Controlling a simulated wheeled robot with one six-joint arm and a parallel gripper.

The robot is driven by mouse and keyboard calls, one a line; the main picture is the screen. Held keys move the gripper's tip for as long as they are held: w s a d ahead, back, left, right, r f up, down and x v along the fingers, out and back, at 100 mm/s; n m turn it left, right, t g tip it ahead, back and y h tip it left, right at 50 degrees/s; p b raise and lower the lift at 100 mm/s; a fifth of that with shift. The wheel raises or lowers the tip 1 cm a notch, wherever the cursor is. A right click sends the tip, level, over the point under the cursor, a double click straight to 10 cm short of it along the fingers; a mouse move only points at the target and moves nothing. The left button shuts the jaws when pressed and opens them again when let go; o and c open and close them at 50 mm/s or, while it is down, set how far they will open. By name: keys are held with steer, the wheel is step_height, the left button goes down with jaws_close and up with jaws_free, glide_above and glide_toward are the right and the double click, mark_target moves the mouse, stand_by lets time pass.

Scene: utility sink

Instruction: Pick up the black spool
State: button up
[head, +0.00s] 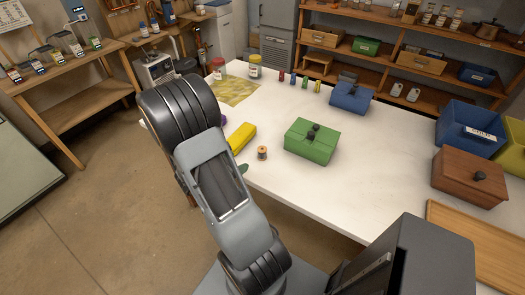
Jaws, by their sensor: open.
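I cannot make out a spool that is clearly black. A small spool (262,153) with brown-orange winding stands upright on the white table (385,155), near its front edge. A dark knob-like piece (313,131) sits on top of the green box (310,146); I cannot tell whether it is only the lid's knob. My arm rises at the left of the spool and hides part of the table's left side. My gripper does not show.
A yellow block (241,138) lies left of the spool, with a purple thing (223,120) partly hidden by my arm. The table's middle right is clear.

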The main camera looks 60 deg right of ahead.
mark_target(259, 154)
steer(key=x, duration=0.8)
steer(key=shift+d+f+p, duration=0.1)
steer(key=shift+d+p, duration=0.05)
steer(key=shift+p, duration=0.15)
steer(key=shift+p+x, duration=0.75)
steer(key=shift+x, duration=1.9)
steer(key=shift+f, duration=0.1)
steer(key=shift+c, duration=0.3)
steer(key=c, duration=0.9)
steer(key=shift+c, duration=0.2)
